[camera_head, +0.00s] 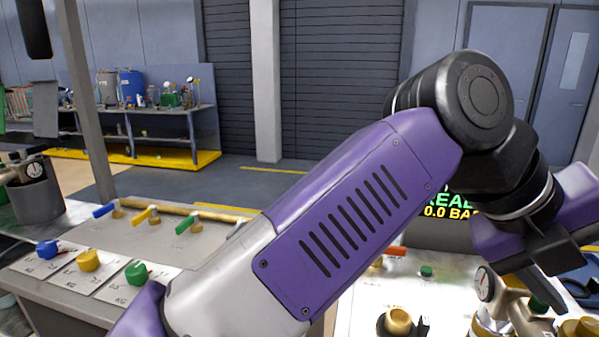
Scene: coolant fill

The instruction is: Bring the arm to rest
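My arm, purple and grey with black joints, crosses the view from the lower left to the upper right, then bends down at the right side. My gripper (545,285) appears at the right end of the arm, partly cut off by the frame edge. A dark finger-like part points down above the metal bench. I cannot see whether it is open or shut, and nothing held is visible.
Below it stand a gauge (484,284) and brass fittings (398,320). A display (451,205) is partly hidden by my arm. At left, a panel (80,235) carries colored valves and knobs. A workbench (150,115) stands behind; the floor between is clear.

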